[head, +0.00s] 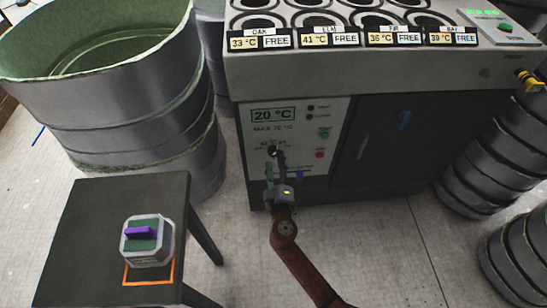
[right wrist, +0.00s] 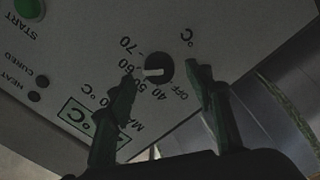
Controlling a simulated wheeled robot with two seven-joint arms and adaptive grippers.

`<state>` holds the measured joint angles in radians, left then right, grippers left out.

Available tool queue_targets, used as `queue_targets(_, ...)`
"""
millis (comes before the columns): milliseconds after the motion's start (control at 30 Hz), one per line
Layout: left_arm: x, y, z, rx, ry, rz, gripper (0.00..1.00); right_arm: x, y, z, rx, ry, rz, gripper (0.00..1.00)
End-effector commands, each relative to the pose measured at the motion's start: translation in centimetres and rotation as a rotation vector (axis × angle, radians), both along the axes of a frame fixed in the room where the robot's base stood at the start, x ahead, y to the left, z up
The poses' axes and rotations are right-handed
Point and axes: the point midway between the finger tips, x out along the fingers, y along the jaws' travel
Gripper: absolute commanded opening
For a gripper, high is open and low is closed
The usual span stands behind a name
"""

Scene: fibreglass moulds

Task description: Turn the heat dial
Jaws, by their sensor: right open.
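The heat dial is a round black knob with a white pointer mark (right wrist: 158,69) on the white control panel (head: 330,120). In the right wrist view its scale runs from OFF through 40, 50, 60 to 70. The pointer mark lies toward the 50 to 60 side; I cannot tell the exact setting. My right gripper (head: 276,158) is open in front of the panel, its two dark green fingers (right wrist: 163,78) on either side of the dial. I see no contact with the knob. In the head view the gripper partly covers the dial. My left gripper is not in view.
The panel display (head: 272,115) reads 20 °C. A green START button (right wrist: 28,8) and a red button (head: 320,155) are on the panel. A dark table (head: 75,235) with a grey box with a purple handle (head: 148,240) stands left. Large drums (head: 130,110) stand behind it.

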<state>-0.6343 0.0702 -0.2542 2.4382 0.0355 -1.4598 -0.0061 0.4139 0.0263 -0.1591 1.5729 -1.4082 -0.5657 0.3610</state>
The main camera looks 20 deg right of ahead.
Motion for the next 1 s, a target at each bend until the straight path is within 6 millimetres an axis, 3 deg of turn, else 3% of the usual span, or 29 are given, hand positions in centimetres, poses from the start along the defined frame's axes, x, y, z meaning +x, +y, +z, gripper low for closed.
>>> queue_targets(200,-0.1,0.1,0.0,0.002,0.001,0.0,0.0,-4.6,1.3,-0.2,0.003,0.002,0.001,0.48)
queue_targets(400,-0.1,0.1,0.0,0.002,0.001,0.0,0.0,-7.7,2.2,-0.1,0.001,0.001,0.001,0.48)
queue_targets(600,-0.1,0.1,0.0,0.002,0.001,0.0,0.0,-8.9,2.6,0.0,0.002,0.0,0.0,0.48)
queue_targets(1000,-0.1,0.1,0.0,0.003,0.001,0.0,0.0,-8.9,2.6,0.0,0.002,0.0,0.0,0.48)
